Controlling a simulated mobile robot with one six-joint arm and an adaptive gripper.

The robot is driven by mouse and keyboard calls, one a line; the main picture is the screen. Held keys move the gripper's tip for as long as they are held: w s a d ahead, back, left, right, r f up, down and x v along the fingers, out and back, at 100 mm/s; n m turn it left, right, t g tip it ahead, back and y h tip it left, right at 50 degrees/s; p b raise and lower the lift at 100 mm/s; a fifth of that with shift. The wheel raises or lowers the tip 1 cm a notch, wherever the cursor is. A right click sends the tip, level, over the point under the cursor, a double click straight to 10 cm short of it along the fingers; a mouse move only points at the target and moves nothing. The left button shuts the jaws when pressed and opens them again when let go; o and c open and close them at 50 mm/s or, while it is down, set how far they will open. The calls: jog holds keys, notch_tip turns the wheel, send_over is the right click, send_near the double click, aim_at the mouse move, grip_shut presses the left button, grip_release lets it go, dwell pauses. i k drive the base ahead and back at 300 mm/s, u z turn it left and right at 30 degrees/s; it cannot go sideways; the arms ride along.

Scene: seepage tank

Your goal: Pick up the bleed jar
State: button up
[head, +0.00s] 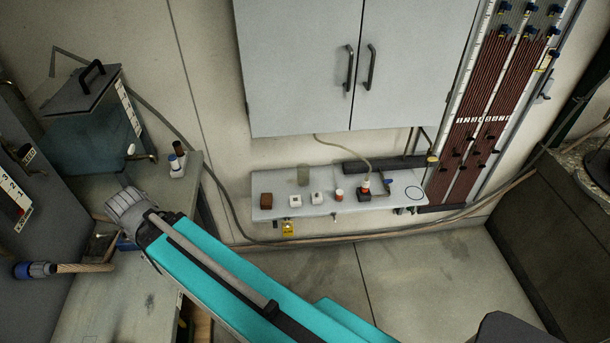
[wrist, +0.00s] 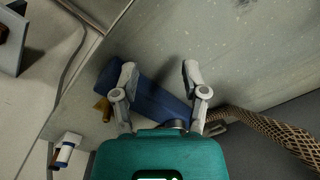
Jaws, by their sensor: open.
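I cannot tell for sure which thing is the bleed jar. A clear, pale green cylinder (head: 303,174), possibly a jar, stands at the back of the wall shelf (head: 340,180). My gripper (wrist: 159,72) is open in the wrist view, over the grey bench. A dark blue block-like object (wrist: 155,103) lies below and between its fingers, and I see no grip on it. In the head view my arm reaches left over the bench, and its wrist hides the fingers.
A lidded clear tank (head: 95,120) stands at the left. Small bottles (head: 177,162) stand on the bench right of it. A braided hose (wrist: 270,128) runs right of my gripper. Small items, including a red-brown block (head: 266,201), line the shelf below a grey cabinet (head: 300,60).

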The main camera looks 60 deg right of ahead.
aim_at(303, 169)
jog(key=z, duration=0.1)
jog(key=k, duration=1.35)
jog(key=z, duration=1.5)
jog(key=i, duration=1)
